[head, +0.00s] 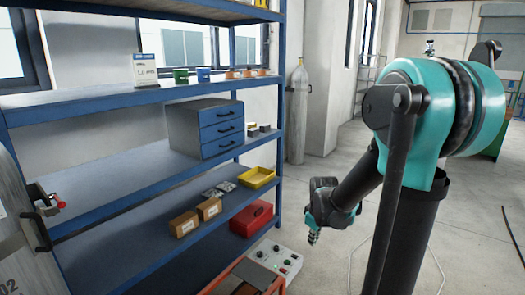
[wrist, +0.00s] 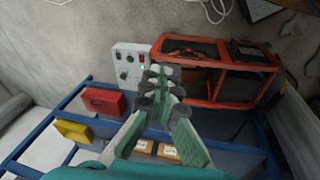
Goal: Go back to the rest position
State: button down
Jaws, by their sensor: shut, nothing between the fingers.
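My gripper (head: 313,236) hangs at the end of my teal and black arm in the middle of the head view, to the right of the blue shelf. It points down and is clear of the shelf. In the wrist view the fingers (wrist: 163,80) come together at their tips, with nothing held between them. No rest position is marked in either view.
The blue shelf (head: 120,208) stands left, holding a drawer unit (head: 207,128), a yellow tray (head: 257,178), a red case (head: 251,218) and small brown boxes (head: 183,224). A control box (head: 277,258) and orange frame (wrist: 195,96) stand low. Floor on the right is mostly open.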

jog(key=s+d+f+m+t, duration=0.1)
jog(key=s+m, duration=0.7)
jog(key=s, duration=0.7)
jog(key=shift+s+f+m, duration=0.2)
jog(key=shift+s+m, duration=0.05)
jog(key=shift+m, duration=0.05)
jog(key=shift+w, duration=0.1)
